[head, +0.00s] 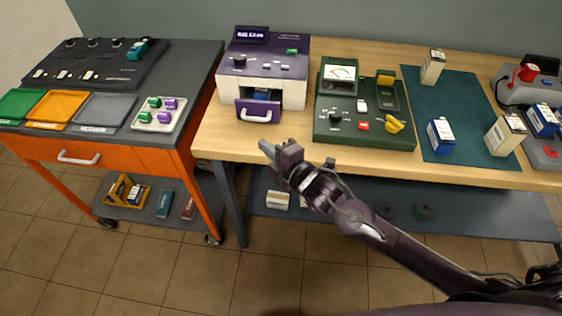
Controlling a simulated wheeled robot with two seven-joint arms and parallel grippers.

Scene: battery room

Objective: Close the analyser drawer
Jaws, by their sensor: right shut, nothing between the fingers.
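The analyser (270,63) is a white and purple box with a lit display, at the back left of the wooden bench. Its purple drawer (258,112), with a pale handle, stands out from the front, and a blue item (262,94) shows inside behind the drawer front. My right gripper (267,149) is shut and empty, at the bench's front edge just below the drawer handle in the picture. Whether it touches the drawer I cannot tell, but a small gap seems to show. My left gripper is out of view.
A green tester (345,130) with a meter stands right of the analyser. A teal mat (464,150) carries several batteries, with a charger (522,88) at the far right. An orange cart (120,156) with trays stands left, close to the bench. Bare wood lies before the analyser.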

